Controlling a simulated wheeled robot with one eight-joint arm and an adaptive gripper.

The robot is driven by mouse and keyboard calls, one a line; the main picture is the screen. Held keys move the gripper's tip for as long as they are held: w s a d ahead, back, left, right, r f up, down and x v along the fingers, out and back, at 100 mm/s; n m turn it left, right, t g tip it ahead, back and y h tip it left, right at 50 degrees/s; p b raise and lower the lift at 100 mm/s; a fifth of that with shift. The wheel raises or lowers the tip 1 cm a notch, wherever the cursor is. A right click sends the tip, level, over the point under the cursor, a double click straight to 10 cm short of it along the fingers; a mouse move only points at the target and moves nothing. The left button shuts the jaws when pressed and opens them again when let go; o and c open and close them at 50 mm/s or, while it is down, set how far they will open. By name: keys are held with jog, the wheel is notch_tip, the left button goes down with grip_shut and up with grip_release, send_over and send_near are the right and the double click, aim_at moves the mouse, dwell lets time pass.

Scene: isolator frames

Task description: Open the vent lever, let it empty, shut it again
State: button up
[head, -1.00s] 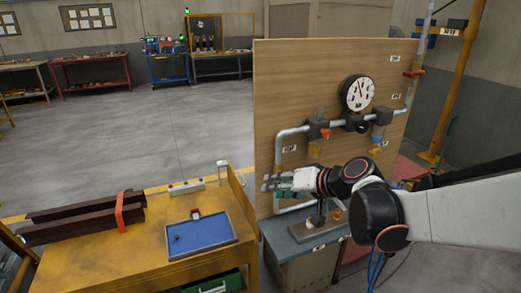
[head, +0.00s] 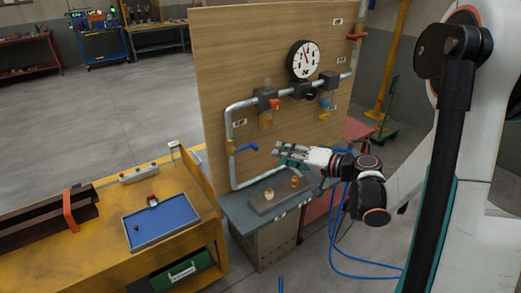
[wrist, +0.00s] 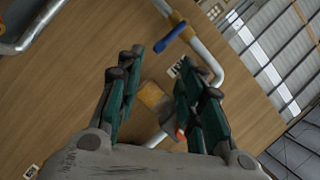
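On the wooden board (head: 215,75), a blue lever (head: 245,148) sits on the left vertical pipe. It also shows in the wrist view (wrist: 172,38), on a yellow collar beyond my fingers. Higher up are a red-orange lever (head: 275,103) and a smaller blue handle (head: 325,103); a red handle (head: 355,37) is at the upper right. Labels are too small to read, so I cannot tell which is the vent. A round gauge (head: 303,60) shows its needle near the top. My gripper (head: 284,152) is open and empty, right of the lower blue lever; its fingers (wrist: 160,90) stand apart.
A grey bench (head: 235,212) below the board holds a plate with small yellow and orange pieces (head: 269,194). At the left, a yellow table (head: 95,245) carries a blue tray (head: 168,222) and brown beams. Blue hoses (head: 345,268) hang at the right.

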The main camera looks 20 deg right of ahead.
aim_at(246, 148)
jog(key=b+x, duration=0.1)
jog(key=x, duration=0.9)
jog(key=shift+w+a, duration=0.1)
jog(key=shift+w, duration=0.05)
grip_shut()
